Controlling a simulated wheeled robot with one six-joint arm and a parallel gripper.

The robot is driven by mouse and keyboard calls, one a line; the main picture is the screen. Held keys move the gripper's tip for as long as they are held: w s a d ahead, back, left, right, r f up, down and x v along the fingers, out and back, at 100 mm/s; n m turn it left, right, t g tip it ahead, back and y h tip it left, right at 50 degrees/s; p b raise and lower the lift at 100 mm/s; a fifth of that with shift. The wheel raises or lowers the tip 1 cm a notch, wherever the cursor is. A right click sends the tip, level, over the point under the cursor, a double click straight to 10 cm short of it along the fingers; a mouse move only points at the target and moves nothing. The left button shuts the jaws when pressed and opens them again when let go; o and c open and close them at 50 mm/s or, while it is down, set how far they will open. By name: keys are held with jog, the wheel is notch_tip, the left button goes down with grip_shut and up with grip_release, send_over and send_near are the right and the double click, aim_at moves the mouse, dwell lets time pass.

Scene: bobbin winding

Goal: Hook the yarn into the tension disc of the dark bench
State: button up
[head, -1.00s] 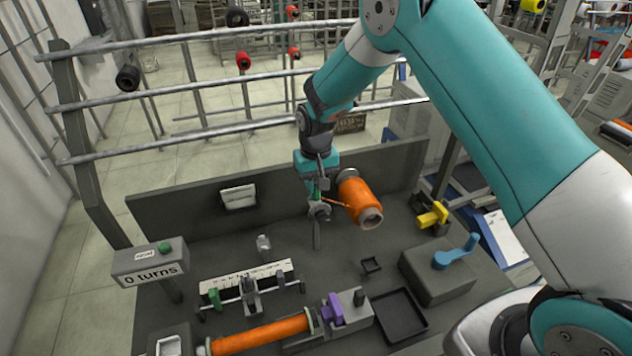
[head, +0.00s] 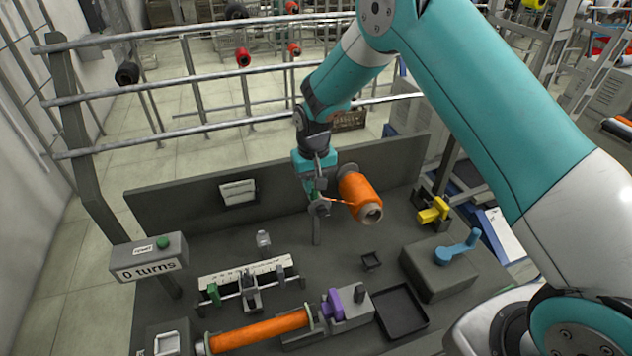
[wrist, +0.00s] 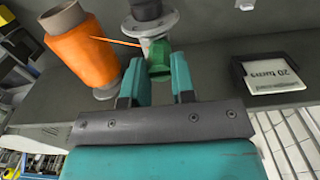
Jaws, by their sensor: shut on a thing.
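My gripper (head: 314,188) is at the tension disc (head: 319,208), which sits on a short post at the back of the dark bench (head: 215,255). In the wrist view my gripper (wrist: 158,68) is shut on a small green piece (wrist: 158,56), right against the pale metal disc (wrist: 152,24). The orange yarn cone (head: 358,195) stands just to the right of the disc in the head view. A thin orange yarn (wrist: 115,42) runs from the cone (wrist: 82,52) toward the disc and the green piece. Whether it lies between the discs cannot be told.
An orange bobbin (head: 258,332) lies at the front. A counter box (head: 148,258) reads "0 turns". A blue crank (head: 456,249), a yellow part (head: 434,211) and a black tray (head: 424,330) are at the right. A card reading "20 turns" (wrist: 272,72) is near my gripper.

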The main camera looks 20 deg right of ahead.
jog(key=a, duration=0.4)
jog(key=shift+a+r, duration=0.15)
jog(key=shift+a, duration=0.1)
dwell(0.3)
jog(key=shift+r, duration=0.15)
jog(key=shift+a+r+p, duration=0.25)
jog(key=shift+r+p, duration=0.45)
jog(key=shift+r, duration=0.45)
jog(key=shift+a+r+p, duration=0.25)
jog(key=shift+r+p, duration=0.4)
jog(key=shift+r, duration=0.45)
